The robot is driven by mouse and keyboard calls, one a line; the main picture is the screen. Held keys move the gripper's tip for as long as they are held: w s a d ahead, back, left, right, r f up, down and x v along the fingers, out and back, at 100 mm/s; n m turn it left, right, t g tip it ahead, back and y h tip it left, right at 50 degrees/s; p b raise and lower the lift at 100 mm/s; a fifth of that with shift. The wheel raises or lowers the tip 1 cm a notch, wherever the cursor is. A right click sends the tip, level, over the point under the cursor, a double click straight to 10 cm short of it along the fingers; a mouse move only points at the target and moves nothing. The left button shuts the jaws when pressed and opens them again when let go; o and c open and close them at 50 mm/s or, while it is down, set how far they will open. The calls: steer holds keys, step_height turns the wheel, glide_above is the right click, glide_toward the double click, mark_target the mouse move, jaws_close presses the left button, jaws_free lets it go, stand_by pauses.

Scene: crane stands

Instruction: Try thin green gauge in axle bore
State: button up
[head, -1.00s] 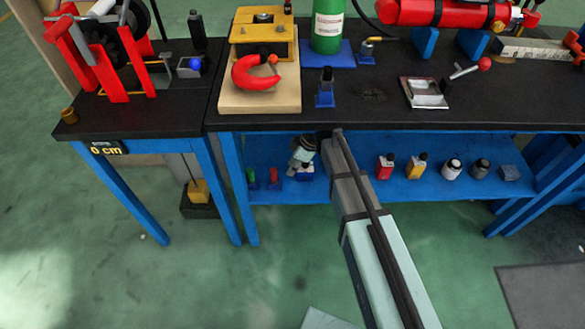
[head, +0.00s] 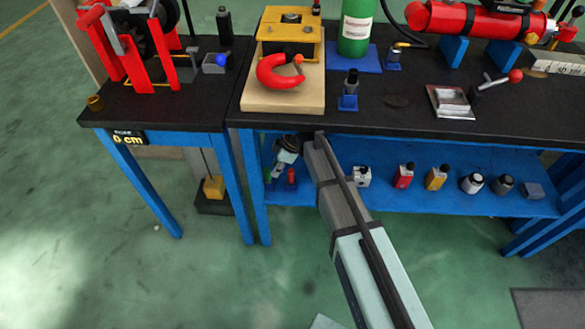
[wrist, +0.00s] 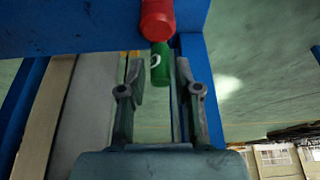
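In the wrist view, my gripper (wrist: 160,76) is open, with a finger on either side of a small green piece (wrist: 159,64); nothing looks clamped. A red cylinder (wrist: 157,18) is just above it in the picture. Another green surface shows against the right fingertip; I cannot tell what it belongs to. In the head view, my gripper (head: 279,163) is at the left end of the lower shelf, beside a small red gauge (head: 291,177) and partly covering a green one (head: 274,174). The wheel and axle (head: 146,32) stand between red supports on the left table; the bore cannot be made out.
The black bench top (head: 320,116) overhangs the blue shelf (head: 400,196) where my arm reaches in. Several small bottles and blocks stand on the shelf to the right. A blue table leg (head: 254,185) is close left of the gripper. A yellow weight (head: 213,187) hangs under the left table.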

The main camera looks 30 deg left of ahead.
mark_target(266, 169)
steer(key=shift+s+a+b+x, duration=0.1)
steer(key=shift+a+b+x, duration=0.15)
steer(key=shift+x, duration=1.1)
steer(key=shift+s+a+b+x, duration=0.15)
steer(key=shift+b+x, duration=0.05)
steer(key=shift+x, duration=1.15)
steer(key=shift+r, duration=0.2)
jaws_close()
steer(key=shift+r+p, duration=1.6)
steer(key=shift+r, duration=1.15)
